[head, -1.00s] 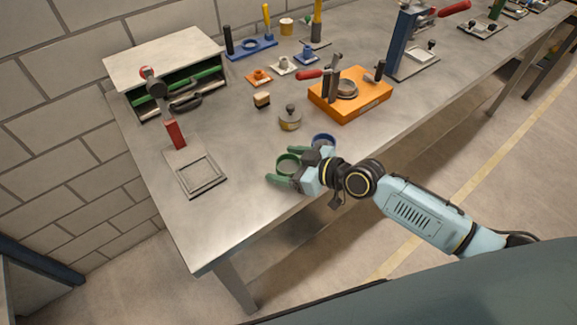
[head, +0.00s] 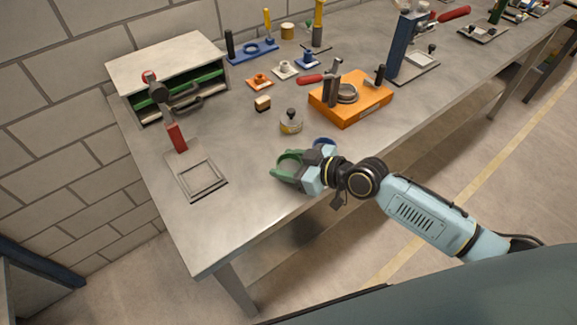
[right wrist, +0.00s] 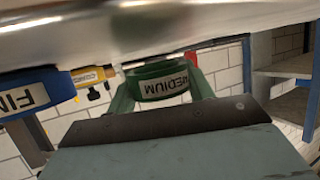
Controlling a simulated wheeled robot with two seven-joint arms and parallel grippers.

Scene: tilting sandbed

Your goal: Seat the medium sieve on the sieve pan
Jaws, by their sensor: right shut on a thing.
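The medium sieve is a green ring (head: 289,158) near the table's front edge. In the right wrist view it shows label-on, reading MEDIUM (right wrist: 163,82), between my two fingers. My right gripper (head: 284,168) is shut on this ring, at about table height; I cannot tell whether the ring touches the table. My left gripper is not in view. I cannot clearly pick out the sieve pan; a round metal can with a dark knob and a yellow mark (head: 291,122) stands behind the sieve.
The blue ring marked FINE (right wrist: 30,92) is close beside my gripper, partly hidden in the head view (head: 323,142). An orange block fixture (head: 352,108) stands behind to the right. A red-handled press with a square frame (head: 200,180) is at the left. Bare table lies between.

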